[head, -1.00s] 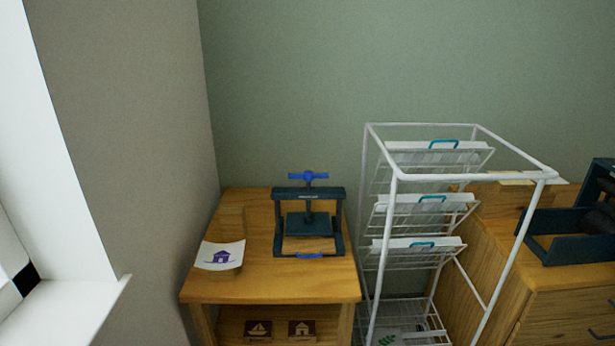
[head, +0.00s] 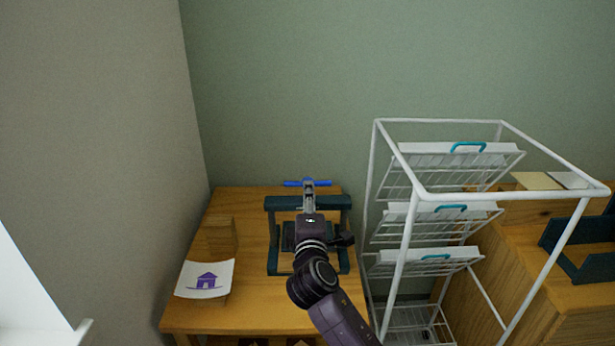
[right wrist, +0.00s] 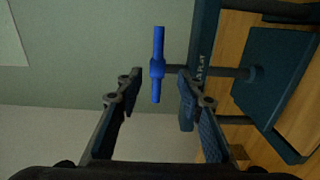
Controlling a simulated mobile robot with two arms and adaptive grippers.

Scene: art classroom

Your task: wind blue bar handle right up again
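The blue bar handle (head: 325,183) is on top of the dark teal press (head: 336,203), which stands on a wooden table. The handle lies crosswise in the head view. My right gripper (head: 309,187) reaches toward it from the front. In the right wrist view, the blue bar handle (right wrist: 158,45) shows between and just beyond the spread fingers of my right gripper (right wrist: 159,76). The fingers are open and do not clearly touch the bar. The press's plate (right wrist: 272,78) shows at right there. My arm hides part of the press in the head view. My left gripper is out of view.
A white sheet with a purple house (head: 205,279) lies at the table's left, in front of a wooden block (head: 221,236). A white wire rack (head: 402,240) stands close to the right of the press. A wooden cabinet (head: 478,262) is beyond it.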

